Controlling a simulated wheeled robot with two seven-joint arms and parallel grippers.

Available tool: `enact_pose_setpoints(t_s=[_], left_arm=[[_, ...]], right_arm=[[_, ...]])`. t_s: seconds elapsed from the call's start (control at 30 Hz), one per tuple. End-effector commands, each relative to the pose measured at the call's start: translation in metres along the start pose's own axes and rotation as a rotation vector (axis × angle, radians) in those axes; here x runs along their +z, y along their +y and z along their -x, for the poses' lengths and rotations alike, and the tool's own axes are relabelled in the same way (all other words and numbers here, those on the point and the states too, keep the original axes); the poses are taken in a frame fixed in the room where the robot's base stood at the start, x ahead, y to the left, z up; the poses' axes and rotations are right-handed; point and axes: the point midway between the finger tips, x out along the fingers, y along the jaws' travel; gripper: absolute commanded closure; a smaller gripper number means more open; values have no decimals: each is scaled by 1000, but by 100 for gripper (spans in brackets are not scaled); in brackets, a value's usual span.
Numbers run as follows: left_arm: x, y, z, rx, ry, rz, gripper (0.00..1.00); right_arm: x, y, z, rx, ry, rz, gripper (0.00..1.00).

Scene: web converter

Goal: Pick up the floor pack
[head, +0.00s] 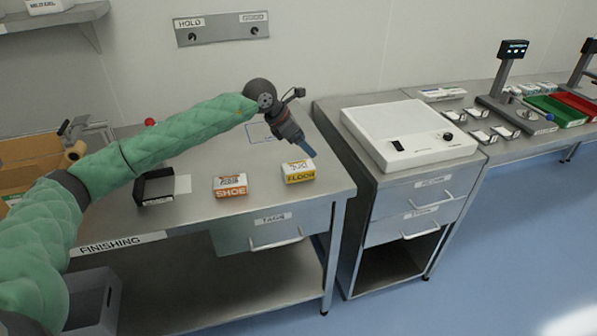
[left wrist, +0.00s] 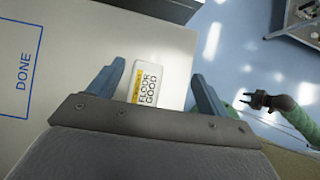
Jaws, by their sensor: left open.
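The floor pack (head: 299,175) is a small white and yellow box marked FLOOR, lying near the front right corner of the finishing bench. My left gripper (head: 305,149) is just above and behind it in the head view. In the left wrist view the pack (left wrist: 147,86) shows between the two blue fingers of my open left gripper (left wrist: 159,72), nearer the left finger's side. The pack's lower end is hidden by the gripper body. I cannot tell any contact. My right gripper (left wrist: 254,100) shows small and dark in the left wrist view, away from the bench.
An orange and white shoe pack (head: 231,187) lies left of the floor pack. A blue outline marked DONE (left wrist: 22,72) is on the bench. A white flat device (head: 408,140) stands on the cabinet to the right.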

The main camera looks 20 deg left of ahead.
Motion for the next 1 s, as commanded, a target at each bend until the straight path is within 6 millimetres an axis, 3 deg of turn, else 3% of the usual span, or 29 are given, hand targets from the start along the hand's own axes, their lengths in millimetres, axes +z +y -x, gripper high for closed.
enact_pose_setpoints(t_s=[0.1, 0.27, 0.83, 1.0], left_arm=[[-26, 6, 0, 17, 133, -19, 22], [-44, 8, 3, 23, 228, -31, 22], [-55, 10, -24, 22, 242, -33, 22], [-58, 11, -33, 22, 241, -33, 22]], right_arm=[[-1, 0, -1, 0, 8, 0, 64], [-2, 0, -2, 0, 16, -1, 64], [7, 5, -48, 7, 10, -1, 64], [15, 9, -74, 11, 6, -1, 64]])
